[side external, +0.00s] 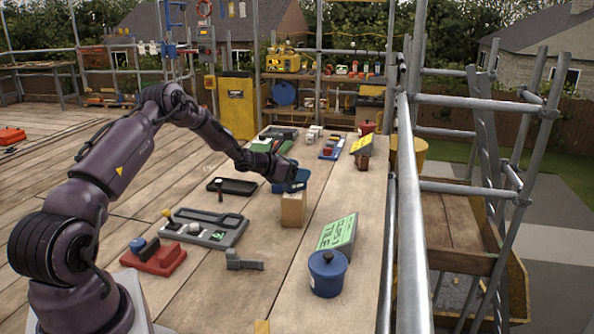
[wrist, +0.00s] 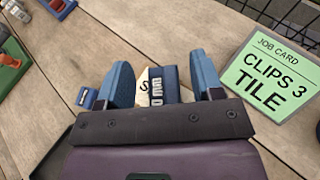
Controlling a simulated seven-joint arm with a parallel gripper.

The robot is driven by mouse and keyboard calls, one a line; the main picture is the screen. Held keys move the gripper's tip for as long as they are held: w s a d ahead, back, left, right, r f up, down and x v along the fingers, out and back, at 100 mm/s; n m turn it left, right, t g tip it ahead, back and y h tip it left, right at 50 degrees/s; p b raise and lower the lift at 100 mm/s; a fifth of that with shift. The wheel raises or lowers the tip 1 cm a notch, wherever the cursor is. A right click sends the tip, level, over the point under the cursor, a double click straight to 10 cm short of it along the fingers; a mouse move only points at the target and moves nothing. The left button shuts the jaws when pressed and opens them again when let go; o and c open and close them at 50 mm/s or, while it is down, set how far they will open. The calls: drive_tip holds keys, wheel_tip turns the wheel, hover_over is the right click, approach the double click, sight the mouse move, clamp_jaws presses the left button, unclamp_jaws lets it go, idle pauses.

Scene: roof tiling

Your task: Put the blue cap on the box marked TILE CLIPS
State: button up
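A tan box (side external: 293,209) stands upright on the planks in the side view, with blue shapes directly above it. In the wrist view, part of a tan box (wrist: 145,84) with a letter S shows between my fingers, beside a blue piece (wrist: 171,82) with white lettering. I cannot tell whether this piece is the blue cap or part of the box. My gripper (wrist: 163,82) points down over the box, its blue fingers wide apart, with gaps either side of the blue piece. The full box marking is not readable.
A green job card (side external: 337,233) reading CLIPS 3 TILE stands right of the box, by a blue lidded pot (side external: 327,276). A dark tray (side external: 232,186) and a grey tool tray (side external: 203,229) lie left. A scaffold rail (side external: 408,200) edges the right side.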

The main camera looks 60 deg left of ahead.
drive_tip(key=shift+r, duration=0.2)
drive_tip(key=v, duration=1.1)
drive_tip(key=s+d+r+m+g+h, duration=0.1)
drive_tip(key=d+r+m+g+h, duration=0.1)
drive_tip(key=d+r+m, duration=0.55)
drive_tip(key=s+d+r+m+g+h, duration=0.2)
drive_tip(key=d+m, duration=0.3)
drive_tip(key=d, duration=0.5)
drive_tip(key=s+d+r+m+g+h, duration=0.1)
drive_tip(key=d+r+m+g+h, duration=0.1)
drive_tip(key=d+r+m, duration=0.5)
drive_tip(key=s+d+m+g+y, duration=0.1)
drive_tip(key=s+d+m+y, duration=0.2)
drive_tip(key=s+m, duration=0.5)
drive_tip(key=s+d+m+g+y, duration=0.1)
drive_tip(key=s+d+m+y, duration=0.1)
drive_tip(key=s+d+m, duration=0.4)
drive_tip(key=s+r+m, duration=0.1)
drive_tip(key=s+m, duration=0.1)
drive_tip(key=s, duration=0.3)
drive_tip(key=shift+s+y, duration=0.15)
drive_tip(key=shift+y, duration=0.25)
